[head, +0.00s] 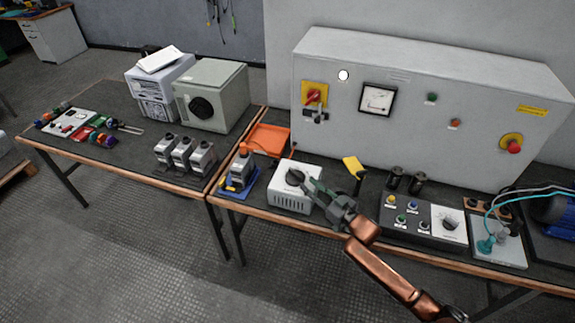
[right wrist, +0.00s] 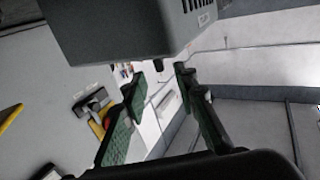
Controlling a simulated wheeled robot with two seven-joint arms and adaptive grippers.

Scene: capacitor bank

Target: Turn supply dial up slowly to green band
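The supply dial (head: 295,177) is a black round knob on the top of a small white vented box (head: 289,203) on the right bench. My right gripper (head: 315,188) is just to the right of the dial, at the box's edge. In the right wrist view, the fingers of my right gripper (right wrist: 157,108) stand apart with nothing between them. The box, grey there (right wrist: 115,30), fills the top of that view. I cannot tell whether a finger touches the dial. The meter (head: 377,99) on the large cabinet is too small to read, and no green band shows. My left gripper is out of view.
The large grey cabinet (head: 430,130) stands behind, with a red switch (head: 314,96) on it. A yellow object (head: 353,166) and a control panel (head: 422,222) lie to the right. An orange tray (head: 268,139) and a blue-based device (head: 238,175) are left of the box.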

